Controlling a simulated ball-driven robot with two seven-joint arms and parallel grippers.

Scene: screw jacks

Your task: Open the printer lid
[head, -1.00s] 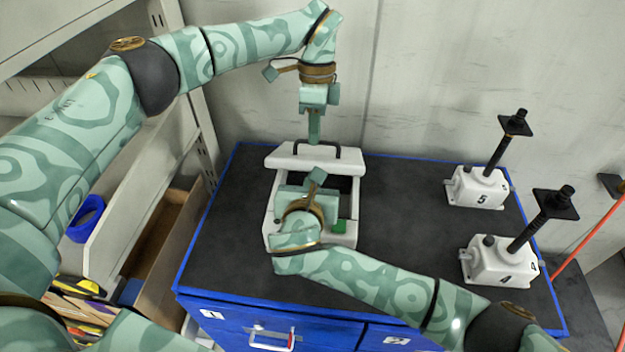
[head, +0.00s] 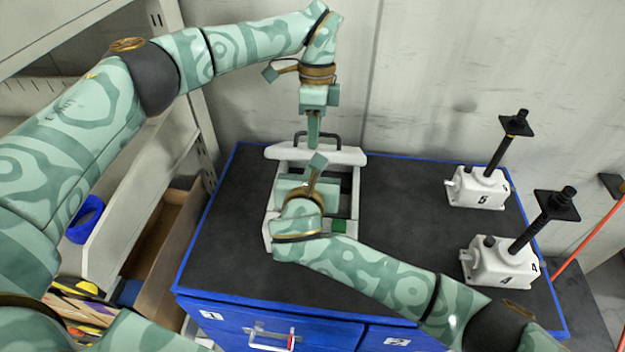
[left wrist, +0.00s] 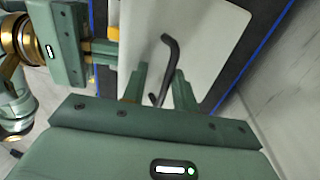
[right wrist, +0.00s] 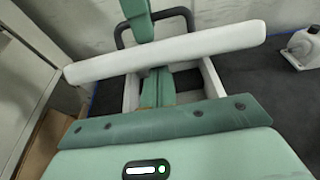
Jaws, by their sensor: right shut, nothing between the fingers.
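The white printer (head: 354,200) stands on the dark table top. Its lid (head: 348,157) is raised and seen nearly edge-on, with the black handle (head: 331,136) behind it. My left gripper (head: 313,135) points down at the handle; in the left wrist view its fingers (left wrist: 160,88) stand apart on either side of the handle (left wrist: 168,50). My right gripper (right wrist: 157,78) is shut and empty, reaching over the open printer body toward the underside of the lid (right wrist: 190,48). In the head view my right wrist hides its fingertips and part of the printer. Whether they touch the lid is unclear.
Two white screw jacks, marked 5 (head: 478,188) and 4 (head: 500,263), stand on the right of the table (head: 400,220). A grey wall is close behind. Shelving with a blue ring (head: 86,218) is at the left. The table between printer and jacks is clear.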

